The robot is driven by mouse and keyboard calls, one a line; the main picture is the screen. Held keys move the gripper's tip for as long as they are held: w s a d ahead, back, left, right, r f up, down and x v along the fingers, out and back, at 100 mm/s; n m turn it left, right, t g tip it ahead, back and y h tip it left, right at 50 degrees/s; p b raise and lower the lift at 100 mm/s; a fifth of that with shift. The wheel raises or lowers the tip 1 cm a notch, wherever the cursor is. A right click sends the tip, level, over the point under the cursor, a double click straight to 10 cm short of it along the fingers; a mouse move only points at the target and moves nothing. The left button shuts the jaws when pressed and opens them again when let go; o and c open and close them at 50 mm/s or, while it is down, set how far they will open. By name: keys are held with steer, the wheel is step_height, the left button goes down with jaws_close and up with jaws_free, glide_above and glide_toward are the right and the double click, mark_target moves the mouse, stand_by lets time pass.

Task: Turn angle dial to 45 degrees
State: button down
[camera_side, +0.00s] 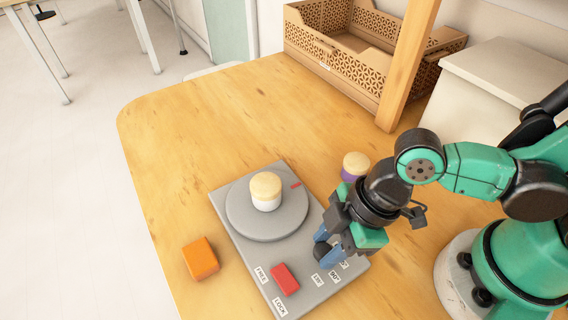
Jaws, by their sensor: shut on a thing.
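A grey panel (228,206) lies on the wooden table. Its dark angle dial (321,252) is near the right side, mostly hidden by my gripper. My gripper (322,246) points down over it, with its blue fingers shut on the dial. Small white angle labels (318,280) lie in front of the dial; they are too small to read surely, and the dial's pointer is hidden. A round grey turntable (240,222) with a red mark (296,185) is on the panel. A cream-topped white cylinder (266,190) stands upright on it.
A red block-shaped switch (285,279) sits between labels FREE and LOCK. An orange block (201,259) lies left of the panel. A cream-and-purple cylinder (356,165) stands behind my gripper. A patterned crate (330,62) and a wooden post (408,65) are at the back.

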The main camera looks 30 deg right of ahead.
mark_target(338, 269)
steer(key=m, duration=0.2)
steer(key=m+t+h, duration=0.1)
steer(key=m, duration=0.1)
steer(key=shift+s+a+t, duration=0.15)
steer(key=shift+t, duration=0.15)
steer(key=m+h, duration=0.1)
steer(key=m, duration=0.3)
steer(key=shift+a+t, duration=0.1)
steer(key=shift+t, duration=0.3)
steer(key=shift+m, duration=0.4)
steer(key=c, duration=0.5)
jaws_free()
steer(key=shift+c, duration=0.2)
steer(key=shift+h, duration=0.3)
steer(key=shift+s+r, duration=0.1)
steer(key=shift+r, duration=0.05)
steer(key=shift+v, duration=2.65)
